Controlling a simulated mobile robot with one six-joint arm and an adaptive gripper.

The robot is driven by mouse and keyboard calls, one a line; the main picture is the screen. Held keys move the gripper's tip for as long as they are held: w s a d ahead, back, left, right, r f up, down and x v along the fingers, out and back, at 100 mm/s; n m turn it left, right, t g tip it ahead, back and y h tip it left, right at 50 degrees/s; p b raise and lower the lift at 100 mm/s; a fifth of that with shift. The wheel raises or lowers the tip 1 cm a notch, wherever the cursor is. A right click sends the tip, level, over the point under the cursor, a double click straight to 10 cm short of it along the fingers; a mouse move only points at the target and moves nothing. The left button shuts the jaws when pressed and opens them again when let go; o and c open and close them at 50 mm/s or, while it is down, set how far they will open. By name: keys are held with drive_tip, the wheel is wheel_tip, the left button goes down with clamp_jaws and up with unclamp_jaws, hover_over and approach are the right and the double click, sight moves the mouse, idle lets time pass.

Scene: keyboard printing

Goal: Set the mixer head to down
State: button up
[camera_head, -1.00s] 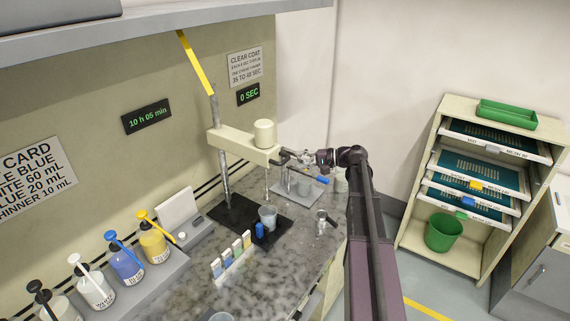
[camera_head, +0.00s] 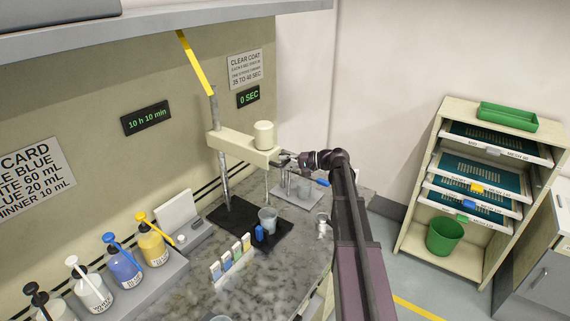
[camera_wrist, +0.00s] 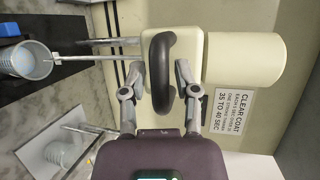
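The cream mixer head (camera_head: 235,146) is an arm on an upright metal pole (camera_head: 223,178), with a cylinder (camera_head: 264,134) on top. A thin stirrer rod (camera_head: 267,186) hangs from it above a clear cup (camera_head: 267,221) on a black mat; how far the rod reaches into the cup is unclear. In the wrist view, the mixer head (camera_wrist: 190,45) fills the middle, with a dark curved handle (camera_wrist: 161,45) on its end. My gripper (camera_wrist: 160,82) has its fingers apart, one on each side of the handle. My gripper (camera_head: 285,159) is at the head's right end.
Glassware (camera_head: 303,187) on a light tray is behind my arm. Pump bottles (camera_head: 123,264) line the left; a rack (camera_head: 440,140) stands at right.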

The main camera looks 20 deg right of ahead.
clamp_jaws()
wheel_tip(320, 180, down, 15)
drive_tip(key=b, duration=1.5)
drive_tip(key=shift+s, duration=0.15)
drive_tip(key=o, duration=0.5)
unclamp_jaws()
drive_tip(key=shift+f, duration=0.15)
